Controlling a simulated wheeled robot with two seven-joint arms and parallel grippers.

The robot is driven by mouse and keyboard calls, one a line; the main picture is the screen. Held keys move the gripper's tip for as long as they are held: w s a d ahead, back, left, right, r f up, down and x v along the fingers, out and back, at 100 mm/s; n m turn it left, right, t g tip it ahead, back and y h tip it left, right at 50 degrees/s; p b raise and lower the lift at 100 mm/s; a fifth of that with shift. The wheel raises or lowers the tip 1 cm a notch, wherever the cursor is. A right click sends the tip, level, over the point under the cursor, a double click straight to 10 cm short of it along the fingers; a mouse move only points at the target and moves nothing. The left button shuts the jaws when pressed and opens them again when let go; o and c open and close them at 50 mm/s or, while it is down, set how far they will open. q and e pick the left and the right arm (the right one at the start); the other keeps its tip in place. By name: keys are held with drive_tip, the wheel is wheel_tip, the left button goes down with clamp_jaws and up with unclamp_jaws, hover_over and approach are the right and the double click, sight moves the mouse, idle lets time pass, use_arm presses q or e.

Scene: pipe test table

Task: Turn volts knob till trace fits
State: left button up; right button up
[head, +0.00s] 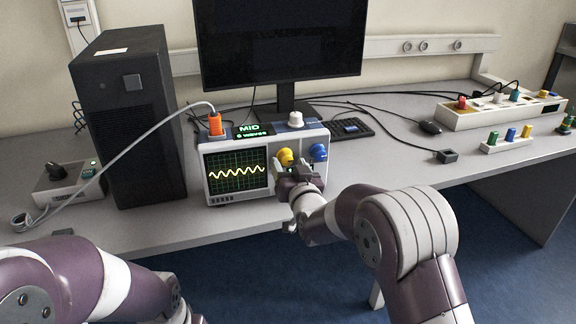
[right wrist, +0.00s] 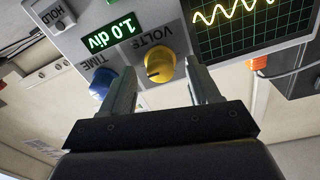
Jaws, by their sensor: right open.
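The oscilloscope (head: 232,194) stands on the desk in front of the monitor. Its screen (head: 238,172) shows a yellow wave trace, small in height and near mid-screen. The yellow volts knob (head: 285,156) is on its front panel, with the blue time knob (head: 318,152) to its right. In the right wrist view, which is upside down, the volts knob (right wrist: 159,68) lies just beyond and between the fingertips of my open right gripper (right wrist: 158,80). A green display (right wrist: 113,40) there reads 1.0 div. My left arm shows at lower left in the head view; its jaws are not visible.
An orange plug (head: 216,124) with a grey cable sits on the oscilloscope top, beside a green MID display and a white knob (head: 295,119). A black computer tower (head: 130,120) stands close at left.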

drive_tip(key=shift+x, duration=0.9)
drive_tip(key=c, duration=1)
drive_tip(key=shift+c, duration=0.2)
